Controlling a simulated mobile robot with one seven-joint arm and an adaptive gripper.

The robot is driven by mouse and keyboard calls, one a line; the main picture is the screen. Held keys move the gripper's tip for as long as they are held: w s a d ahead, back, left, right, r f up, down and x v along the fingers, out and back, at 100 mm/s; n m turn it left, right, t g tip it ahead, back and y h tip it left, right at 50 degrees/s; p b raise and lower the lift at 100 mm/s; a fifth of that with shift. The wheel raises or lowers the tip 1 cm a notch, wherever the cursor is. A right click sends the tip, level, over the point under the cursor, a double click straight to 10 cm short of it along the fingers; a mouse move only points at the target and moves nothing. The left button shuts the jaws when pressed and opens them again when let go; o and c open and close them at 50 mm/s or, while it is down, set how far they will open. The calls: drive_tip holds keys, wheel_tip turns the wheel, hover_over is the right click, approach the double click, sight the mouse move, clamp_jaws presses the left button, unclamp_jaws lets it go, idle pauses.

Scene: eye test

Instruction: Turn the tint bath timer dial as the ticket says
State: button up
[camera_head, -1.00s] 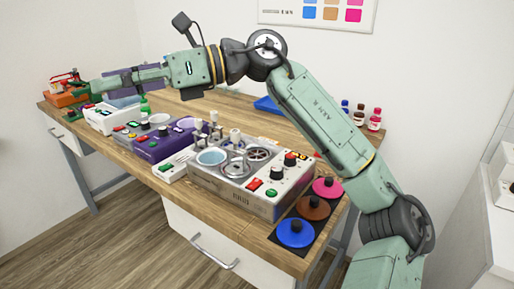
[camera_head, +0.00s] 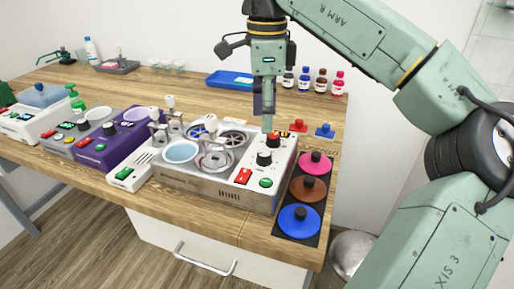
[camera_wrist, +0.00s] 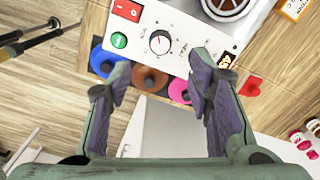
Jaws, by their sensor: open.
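A grey and white bath unit (camera_head: 235,192) stands at the table's front right, with a blue-filled cup and round wells. An orange-edged card (camera_wrist: 297,8) is unreadable.
A red rocker switch (camera_wrist: 127,10) and green button (camera_wrist: 119,40) sit near the dial. Pink (camera_head: 315,163), brown (camera_head: 308,188) and blue (camera_head: 299,219) knobbed discs lie right of the unit. A purple unit (camera_head: 108,150) stands left. A blue tray (camera_head: 230,79) and bottles stand behind.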

sight(264, 153)
wheel_tip(264, 153, down, 9)
drive_tip(key=shift+f+p, duration=0.1)
drive_tip(key=shift+p, duration=0.5)
drive_tip(key=shift+c, duration=0.2)
clamp_jaws()
